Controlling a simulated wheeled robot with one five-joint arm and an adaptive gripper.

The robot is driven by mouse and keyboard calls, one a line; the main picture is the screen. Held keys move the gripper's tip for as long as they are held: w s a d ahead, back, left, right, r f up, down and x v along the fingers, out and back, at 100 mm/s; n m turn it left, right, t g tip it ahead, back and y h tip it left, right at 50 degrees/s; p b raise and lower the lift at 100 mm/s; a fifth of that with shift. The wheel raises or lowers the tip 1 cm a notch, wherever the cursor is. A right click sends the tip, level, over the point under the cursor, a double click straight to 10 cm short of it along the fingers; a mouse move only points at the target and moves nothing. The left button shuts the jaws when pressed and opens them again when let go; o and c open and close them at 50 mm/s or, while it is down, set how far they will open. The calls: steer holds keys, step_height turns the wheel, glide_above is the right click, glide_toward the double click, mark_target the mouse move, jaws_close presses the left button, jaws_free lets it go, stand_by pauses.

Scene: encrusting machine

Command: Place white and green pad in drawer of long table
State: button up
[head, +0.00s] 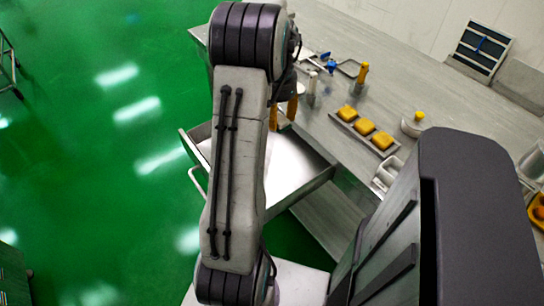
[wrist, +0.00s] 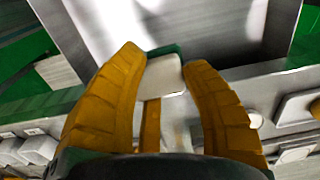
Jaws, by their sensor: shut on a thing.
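The white and green pad (wrist: 164,76) is between the two orange fingers of my gripper (wrist: 166,72) in the wrist view. Its white face is toward the camera and a green strip shows along its far edge. My gripper is shut on it. The open drawer (head: 318,181) of the long table (head: 330,112) is pulled out, with a bare pale bottom. In the wrist view the drawer (wrist: 225,22) lies just beyond the pad. In the head view my gripper's orange fingers (head: 282,115) show over the drawer's table-side part, and my arm hides the pad and much of the drawer.
On the long table are a tray of yellow pieces (head: 365,127), a white pot with a yellow knob (head: 413,124), and a yellow-topped tool (head: 362,76). A dark grey machine body (head: 470,215) stands at the right.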

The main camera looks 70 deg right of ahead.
steer(key=b, duration=0.2)
glide_toward(277, 159)
steer(key=shift+m, duration=0.3)
steer(key=shift+d+f+b, duration=0.15)
steer(key=shift+f+b, duration=0.25)
steer(key=shift+f, duration=3.1)
steer(key=shift+f, duration=0.1)
steer(key=o, duration=1.1)
steer(key=shift+o, duration=0.2)
step_height(277, 159, up, 12)
steer(key=shift+r+p, duration=0.1)
steer(key=shift+p, duration=0.45)
